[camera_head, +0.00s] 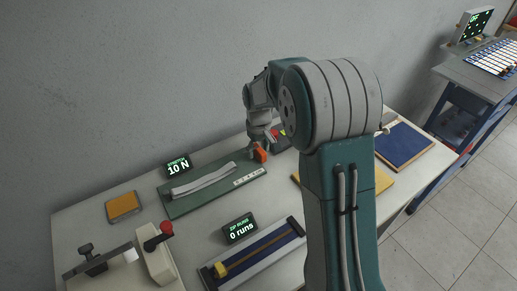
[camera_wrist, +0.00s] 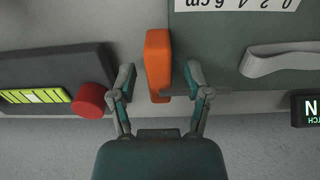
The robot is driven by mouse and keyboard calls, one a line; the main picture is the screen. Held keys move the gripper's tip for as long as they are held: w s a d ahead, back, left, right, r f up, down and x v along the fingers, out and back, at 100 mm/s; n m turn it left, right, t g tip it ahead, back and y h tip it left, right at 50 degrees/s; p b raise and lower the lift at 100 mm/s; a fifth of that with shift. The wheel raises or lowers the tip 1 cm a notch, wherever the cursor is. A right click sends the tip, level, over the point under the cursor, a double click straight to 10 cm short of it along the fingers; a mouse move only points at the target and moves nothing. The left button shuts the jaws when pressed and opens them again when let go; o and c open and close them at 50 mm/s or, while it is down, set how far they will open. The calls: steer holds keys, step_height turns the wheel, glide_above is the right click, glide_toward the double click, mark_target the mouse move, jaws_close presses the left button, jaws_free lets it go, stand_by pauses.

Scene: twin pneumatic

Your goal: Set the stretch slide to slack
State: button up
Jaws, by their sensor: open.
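The stretch slide is an orange block (camera_head: 260,154) at the right end of a green board (camera_head: 185,207). A pale grey strap (camera_head: 203,181) lies along the board, and a white scale strip (camera_head: 250,177) runs along its front edge. In the wrist view the orange block (camera_wrist: 158,62) shows between the two fingertips of my gripper (camera_wrist: 160,78).
A dark box with a red knob (camera_wrist: 90,100) and a yellow-green panel (camera_wrist: 33,96) sits just left of my gripper in the wrist view. A display reading 0 runs (camera_head: 240,229), a blue-and-yellow rail (camera_head: 255,257) and a red-knobbed lever (camera_head: 160,240) stand nearer the front.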

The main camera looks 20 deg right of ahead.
steer(key=shift+c, duration=0.3)
jaws_close()
steer(key=shift+s+a, duration=0.25)
steer(key=shift+a, duration=0.35)
steer(key=shift+s+a, duration=0.25)
steer(key=shift+a, duration=0.35)
steer(key=shift+o, duration=0.3)
jaws_free()
steer(key=shift+r, duration=0.1)
step_height(320, 180, up, 12)
steer(key=shift+f, duration=0.2)
steer(key=shift+w+a, duration=0.1)
